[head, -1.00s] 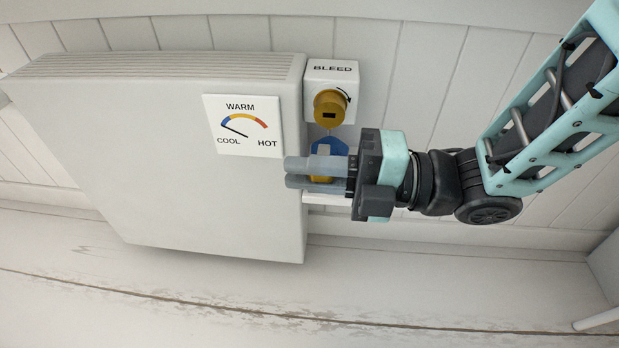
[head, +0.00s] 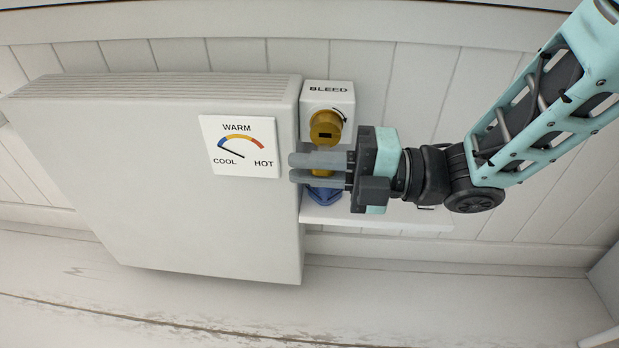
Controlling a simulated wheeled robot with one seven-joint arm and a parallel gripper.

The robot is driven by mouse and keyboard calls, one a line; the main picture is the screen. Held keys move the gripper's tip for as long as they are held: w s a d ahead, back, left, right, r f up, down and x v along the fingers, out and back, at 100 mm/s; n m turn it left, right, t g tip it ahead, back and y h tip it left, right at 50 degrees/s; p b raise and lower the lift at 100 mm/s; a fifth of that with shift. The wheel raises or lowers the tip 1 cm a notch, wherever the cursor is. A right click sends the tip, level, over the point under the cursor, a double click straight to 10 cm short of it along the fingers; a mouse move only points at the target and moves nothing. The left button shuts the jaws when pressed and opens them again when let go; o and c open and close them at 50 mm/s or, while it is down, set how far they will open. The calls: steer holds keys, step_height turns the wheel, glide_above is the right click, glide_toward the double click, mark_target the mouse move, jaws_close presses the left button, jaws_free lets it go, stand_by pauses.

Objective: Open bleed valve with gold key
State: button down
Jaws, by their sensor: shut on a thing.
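The gold round valve (head: 325,127), with a dark slot in its face, sticks out below the white BLEED plate (head: 315,92). My gripper (head: 312,168) is right below it, with its fingers pointing left. It is shut on the gold key (head: 322,173), which is mostly hidden behind the fingers. The key's top is close under the valve; I cannot tell whether they touch. A blue piece (head: 321,194) shows below the fingers, just over the shelf. I cannot tell whether it is joined to the key.
A white radiator (head: 180,220) fills the left, with a WARM/COOL/HOT dial plate (head: 239,146) on its front. A small white shelf (head: 385,218) is below my gripper. White panelled wall is behind. The floor is clear.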

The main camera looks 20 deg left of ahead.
steer(key=shift+w+a, duration=0.1)
steer(key=shift+w, duration=0.45)
steer(key=shift+b, duration=0.5)
stand_by(1.3)
steer(key=shift+w+a, duration=0.2)
steer(key=shift+w, duration=0.7)
steer(key=shift+w+a, duration=0.2)
steer(key=shift+w, duration=0.7)
steer(key=c, duration=1.3)
jaws_free()
steer(key=shift+c, duration=0.2)
steer(key=shift+d, duration=0.1)
steer(key=p+v, duration=0.6)
steer(key=v, duration=1.1)
